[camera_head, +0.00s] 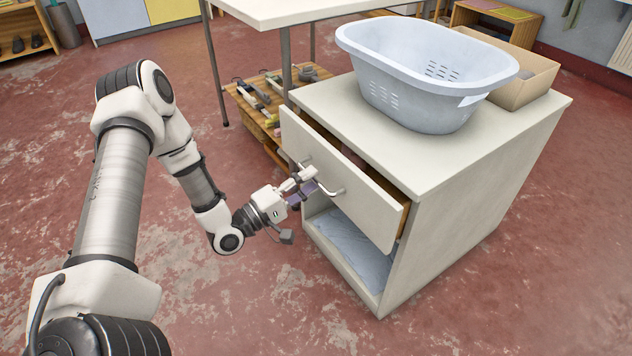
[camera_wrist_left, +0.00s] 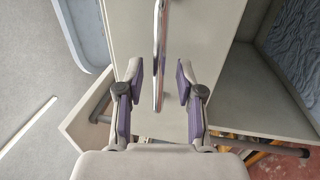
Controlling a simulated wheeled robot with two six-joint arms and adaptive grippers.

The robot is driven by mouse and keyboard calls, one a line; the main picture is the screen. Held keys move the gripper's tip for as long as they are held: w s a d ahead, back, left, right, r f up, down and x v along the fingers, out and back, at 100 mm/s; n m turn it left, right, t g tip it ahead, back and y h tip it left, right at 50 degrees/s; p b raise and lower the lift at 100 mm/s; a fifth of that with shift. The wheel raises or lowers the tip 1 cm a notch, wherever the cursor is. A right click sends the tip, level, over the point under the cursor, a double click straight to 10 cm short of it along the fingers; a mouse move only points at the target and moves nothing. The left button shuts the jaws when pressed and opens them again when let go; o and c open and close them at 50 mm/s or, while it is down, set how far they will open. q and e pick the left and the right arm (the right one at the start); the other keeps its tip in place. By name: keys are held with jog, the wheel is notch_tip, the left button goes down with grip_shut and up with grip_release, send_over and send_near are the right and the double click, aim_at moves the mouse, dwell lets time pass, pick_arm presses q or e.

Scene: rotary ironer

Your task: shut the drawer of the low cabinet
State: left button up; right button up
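The low cabinet (camera_head: 470,190) is cream coloured. Its drawer (camera_head: 365,205) is partly pulled out, with a gap between the drawer front and the cabinet body. A metal bar handle (camera_head: 335,192) runs along the drawer front; my gripper hides part of it. My left gripper (camera_head: 304,180) is at the handle. In the left wrist view the left gripper (camera_wrist_left: 158,78) is open, with one finger on each side of the handle (camera_wrist_left: 158,40) and a visible gap on both sides. The right gripper is in neither view.
A pale blue laundry basket (camera_head: 425,85) and a cardboard box (camera_head: 525,80) stand on the cabinet. Blue folded cloth (camera_head: 350,248) lies in the open compartment below the drawer. A table (camera_head: 290,12) and a low wooden rack (camera_head: 262,110) stand behind. The red floor in front is clear.

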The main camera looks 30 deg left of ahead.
aim_at(326, 173)
pick_arm(q)
jog(key=shift+x, duration=0.85)
grip_shut()
jog(key=shift+w+d+b, duration=0.1)
jog(key=shift+w+b, duration=0.1)
jog(key=shift+b, duration=0.15)
jog(key=w+b, duration=0.1)
jog(key=w+d, duration=0.1)
jog(key=w, duration=0.1)
jog(key=shift+w+d+f+b, duration=0.1)
jog(key=shift+d+b, duration=0.1)
jog(key=shift+b, duration=0.2)
jog(key=shift+a, duration=0.1)
jog(key=shift+c, duration=0.9)
grip_release()
jog(key=shift+o, duration=0.9)
jog(key=shift+w, duration=0.1)
